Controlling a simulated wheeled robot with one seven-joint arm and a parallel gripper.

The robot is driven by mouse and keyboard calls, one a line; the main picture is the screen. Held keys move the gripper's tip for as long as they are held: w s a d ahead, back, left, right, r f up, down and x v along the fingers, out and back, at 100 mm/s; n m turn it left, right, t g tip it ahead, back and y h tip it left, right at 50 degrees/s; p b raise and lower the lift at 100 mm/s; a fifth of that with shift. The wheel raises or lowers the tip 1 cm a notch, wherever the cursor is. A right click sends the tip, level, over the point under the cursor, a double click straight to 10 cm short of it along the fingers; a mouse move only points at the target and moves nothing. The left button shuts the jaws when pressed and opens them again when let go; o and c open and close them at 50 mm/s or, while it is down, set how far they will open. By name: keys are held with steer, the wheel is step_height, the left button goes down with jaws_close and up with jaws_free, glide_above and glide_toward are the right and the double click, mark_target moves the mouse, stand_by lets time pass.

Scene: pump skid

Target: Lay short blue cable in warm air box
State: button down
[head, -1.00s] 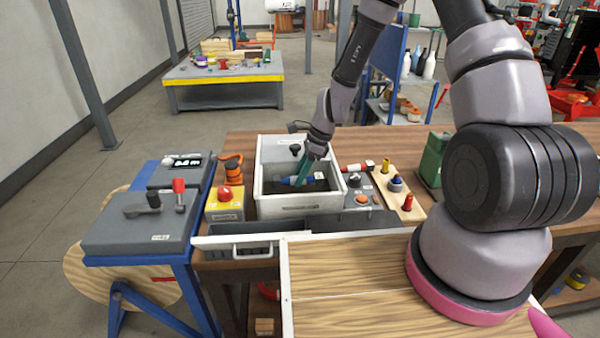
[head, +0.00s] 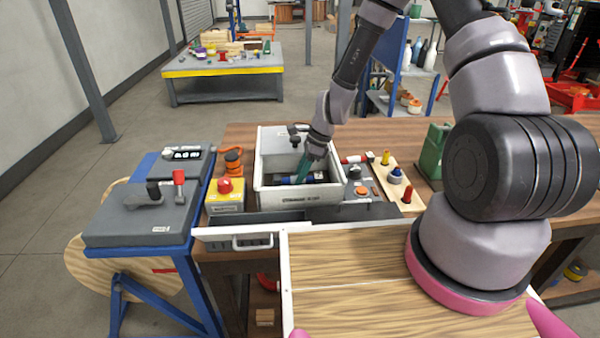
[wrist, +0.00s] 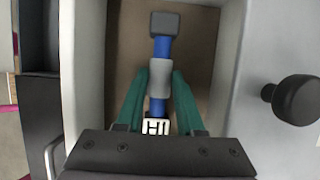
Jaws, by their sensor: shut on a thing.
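The short blue cable (wrist: 161,107) has a dark end block, a grey sleeve and a white label. In the wrist view it lies lengthwise between the green fingers of my gripper (wrist: 160,82), which is shut on it. The warm air box (head: 300,197) is an open light-grey box on the bench. In the head view my gripper (head: 302,172) reaches down inside the box, with the blue cable (head: 287,181) low in it. The brown box floor (wrist: 196,50) shows beneath the cable. I cannot tell whether the cable touches it.
A yellow box with a red button (head: 225,194) is to the left. A wooden board with coloured knobs (head: 395,183) is to the right. An open drawer (head: 250,236) lies in front.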

steer(key=shift+f, duration=0.35)
steer(key=shift+c, duration=2.2)
jaws_free()
steer(key=v, duration=1)
steer(key=shift+d+r, duration=0.2)
steer(key=shift+r, duration=0.1)
